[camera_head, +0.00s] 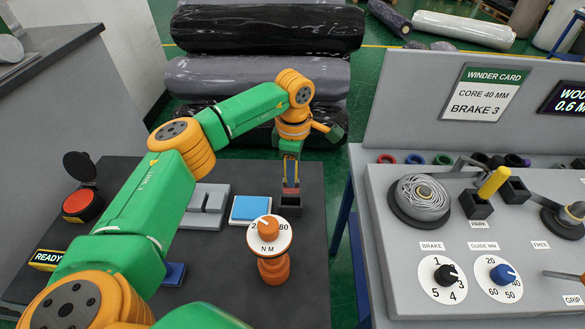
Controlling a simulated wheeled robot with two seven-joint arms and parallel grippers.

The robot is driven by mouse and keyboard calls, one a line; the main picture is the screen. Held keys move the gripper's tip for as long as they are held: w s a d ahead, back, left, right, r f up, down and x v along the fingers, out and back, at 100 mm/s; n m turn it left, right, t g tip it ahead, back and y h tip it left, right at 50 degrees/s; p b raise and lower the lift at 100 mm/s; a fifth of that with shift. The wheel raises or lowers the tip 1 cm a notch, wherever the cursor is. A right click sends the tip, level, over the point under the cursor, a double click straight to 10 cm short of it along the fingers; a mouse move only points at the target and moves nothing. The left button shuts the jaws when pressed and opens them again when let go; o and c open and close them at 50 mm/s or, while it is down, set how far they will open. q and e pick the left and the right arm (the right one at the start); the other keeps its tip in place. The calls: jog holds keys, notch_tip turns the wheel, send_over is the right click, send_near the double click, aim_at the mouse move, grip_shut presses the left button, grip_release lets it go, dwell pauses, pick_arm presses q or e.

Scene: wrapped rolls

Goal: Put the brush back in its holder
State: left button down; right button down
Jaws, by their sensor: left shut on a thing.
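My left gripper (290,168) hangs pointing down over the far right part of the dark table. The brush's lower end reaches the top of the holder in this view. I cannot tell whether it is inside the opening or just above it. The gripper fingers hide much of the brush. My right gripper is not in view.
An orange torque knob with a white dial (269,236) stands just in front of the holder. A red button (77,203) with a raised lid is far left. A grey control panel (430,270) stands right, across a gap.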

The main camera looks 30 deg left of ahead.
pick_arm(q)
jog(key=shift+w+a+f+b, duration=0.2)
jog(key=shift+f+b, duration=0.1)
jog(key=shift+f, duration=0.4)
jog(key=shift+w+a+f+b, duration=0.15)
jog(key=shift+a+f+b, duration=0.1)
jog(key=shift+f, duration=0.45)
jog(key=shift+s+d+r, duration=0.15)
jog(key=shift+d+r, duration=0.1)
jog(key=shift+d, duration=0.05)
jog(key=shift+a+f, duration=0.1)
jog(key=shift+f+b, duration=0.7)
jog(key=shift+f, duration=0.4)
jog(key=shift+f, duration=0.1)
jog(key=shift+f+b, duration=0.75)
jog(key=shift+f, duration=0.15)
